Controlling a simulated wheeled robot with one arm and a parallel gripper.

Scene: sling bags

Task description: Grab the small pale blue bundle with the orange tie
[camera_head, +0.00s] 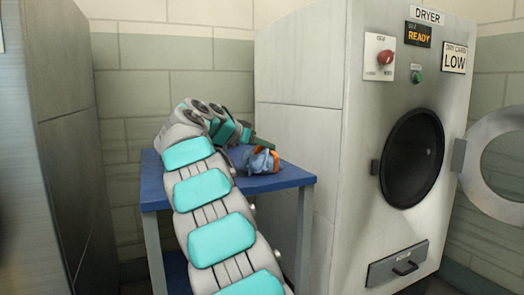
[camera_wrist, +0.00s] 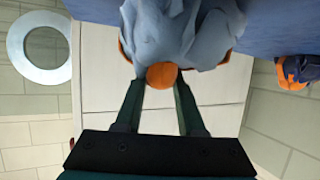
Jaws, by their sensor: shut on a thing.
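The small pale blue bundle (camera_head: 262,161) with orange at its tie is near the right end of the blue table in the head view. In the wrist view the bundle (camera_wrist: 176,30) fills the top middle, with its round orange tie (camera_wrist: 162,75) facing me. My gripper (camera_head: 256,148) reaches it from the left in the head view. In the wrist view its two dark green fingers run up to either side of the bundle, and it is shut on it. The fingertips are hidden by the cloth. I cannot tell whether the bundle touches the table.
The blue table (camera_head: 292,177) stands against a tiled wall, left of a dryer (camera_head: 345,125) whose round door (camera_head: 490,160) hangs open. A darker blue and orange thing (camera_wrist: 293,73) shows at the wrist view's right edge. A tall grey cabinet (camera_head: 65,110) stands at left.

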